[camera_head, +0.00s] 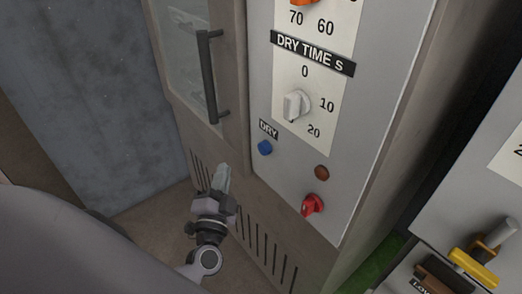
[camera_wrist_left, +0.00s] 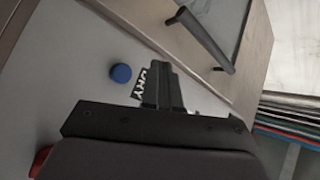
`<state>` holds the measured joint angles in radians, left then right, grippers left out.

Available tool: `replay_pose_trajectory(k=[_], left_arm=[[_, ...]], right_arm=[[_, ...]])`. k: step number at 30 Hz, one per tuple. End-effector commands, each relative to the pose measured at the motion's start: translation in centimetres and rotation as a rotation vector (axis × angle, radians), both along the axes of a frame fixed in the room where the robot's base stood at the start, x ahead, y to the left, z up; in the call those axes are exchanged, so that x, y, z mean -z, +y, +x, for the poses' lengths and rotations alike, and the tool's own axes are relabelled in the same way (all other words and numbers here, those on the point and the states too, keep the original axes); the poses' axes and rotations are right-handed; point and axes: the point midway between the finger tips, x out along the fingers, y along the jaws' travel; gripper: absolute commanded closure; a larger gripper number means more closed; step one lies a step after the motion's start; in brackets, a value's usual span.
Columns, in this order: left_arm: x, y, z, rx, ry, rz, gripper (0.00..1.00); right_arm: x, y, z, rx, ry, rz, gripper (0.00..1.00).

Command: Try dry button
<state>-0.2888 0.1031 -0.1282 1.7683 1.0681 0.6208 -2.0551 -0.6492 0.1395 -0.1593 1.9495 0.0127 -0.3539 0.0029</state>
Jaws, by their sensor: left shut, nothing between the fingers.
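The blue dry button (camera_head: 265,148) sits on the grey control panel, just below a black label reading DRY (camera_head: 268,129). My left gripper (camera_head: 222,172) is shut and empty, to the left of the button and a little lower in the head view. In the left wrist view the blue button (camera_wrist_left: 121,73) shows beside the shut fingers (camera_wrist_left: 162,75), apart from them. The fingers cover part of the DRY label there. My right gripper is not in view.
Above the button is the white DRY TIME S knob (camera_head: 296,104). A red knob (camera_head: 313,205) and an unlit brown lamp (camera_head: 322,172) sit lower right. A cabinet door with a dark handle (camera_head: 208,78) stands left. A yellow-handled lever (camera_head: 473,268) is at far right.

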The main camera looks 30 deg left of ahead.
Motion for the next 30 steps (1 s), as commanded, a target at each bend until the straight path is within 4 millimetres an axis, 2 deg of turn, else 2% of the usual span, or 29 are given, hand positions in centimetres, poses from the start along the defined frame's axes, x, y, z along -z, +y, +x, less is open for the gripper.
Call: replay_pose_trajectory(k=[10,15,21,30], left_arm=[[0.2,-2.0,4.6,0.002,-0.004,-0.003,1.0],[-0.1,-2.6,6.2,0.001,-0.001,-0.001,1.0],[-0.1,-3.0,7.0,0.002,0.0,-0.002,1.0],[0.0,-3.0,7.1,0.002,0.0,0.0,1.0]], right_arm=[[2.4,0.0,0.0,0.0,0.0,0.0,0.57],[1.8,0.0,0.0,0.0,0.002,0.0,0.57],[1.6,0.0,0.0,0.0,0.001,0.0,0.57],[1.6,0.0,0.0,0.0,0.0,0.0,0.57]])
